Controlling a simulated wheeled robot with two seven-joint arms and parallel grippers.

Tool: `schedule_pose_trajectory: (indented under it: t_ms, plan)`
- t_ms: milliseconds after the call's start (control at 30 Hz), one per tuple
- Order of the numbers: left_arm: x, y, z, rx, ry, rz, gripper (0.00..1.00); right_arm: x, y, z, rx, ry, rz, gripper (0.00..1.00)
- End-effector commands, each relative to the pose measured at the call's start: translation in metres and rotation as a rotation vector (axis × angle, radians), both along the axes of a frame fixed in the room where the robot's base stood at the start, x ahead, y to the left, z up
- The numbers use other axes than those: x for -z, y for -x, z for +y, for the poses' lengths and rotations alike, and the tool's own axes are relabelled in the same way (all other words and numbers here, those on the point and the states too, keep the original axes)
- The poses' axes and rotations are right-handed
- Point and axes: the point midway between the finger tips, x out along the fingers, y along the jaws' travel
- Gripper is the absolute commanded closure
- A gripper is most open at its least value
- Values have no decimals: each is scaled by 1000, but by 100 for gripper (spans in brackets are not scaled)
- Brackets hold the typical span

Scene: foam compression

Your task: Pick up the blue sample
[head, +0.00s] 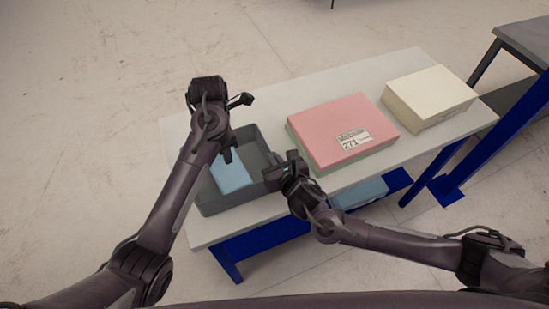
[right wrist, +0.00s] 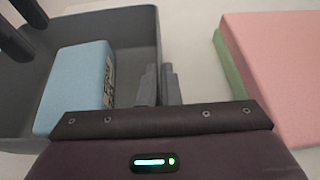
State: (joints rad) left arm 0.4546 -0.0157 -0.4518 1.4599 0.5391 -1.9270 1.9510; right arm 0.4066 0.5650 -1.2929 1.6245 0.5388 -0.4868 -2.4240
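The blue sample (head: 232,174) lies in a grey tray (head: 208,205) at the left end of the table. It also shows in the right wrist view (right wrist: 75,85), with printed marks on its right side. My left gripper (head: 234,128) hangs over the tray above the sample's far part, with its fingers apart and nothing between them. The tips of its fingers show at the top left of the right wrist view. My right gripper (head: 272,171) is at the tray's right wall. In the right wrist view its fingers (right wrist: 160,84) are close together, one on each side of that wall.
A pink block (head: 340,120), labelled 271, lies right of the tray on a green layer (right wrist: 228,72). A cream block (head: 430,95) is farther right. A blue object (head: 360,193) sits below the tabletop. The table's far edge is clear.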

Motion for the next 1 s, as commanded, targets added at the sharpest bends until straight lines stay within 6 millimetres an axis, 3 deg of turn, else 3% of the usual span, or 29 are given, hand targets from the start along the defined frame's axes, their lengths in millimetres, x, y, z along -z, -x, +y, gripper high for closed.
schedule_pose_trajectory:
  t_ms: [133, 367, 633, 800, 1000]
  plan:
    - [0, 0, 0, 0, 0, 0, 64, 0, 0, 0, 0, 0, 1, 100]
    - [-1, 2, -2, 122, 3, 2, 35, 0, 0, 0, 0, 0, 1, 100]
    - [-7, 11, -8, 780, 11, 4, 0, 1, 0, 0, 0, 0, 1, 100]
    - [-11, 17, -10, 1209, 9, 1, 0, 1, 0, 0, 1, 2, 1, 100]
    - [-14, 21, -10, 1526, 3, -1, 0, 1, 0, 0, 1, 2, 1, 100]
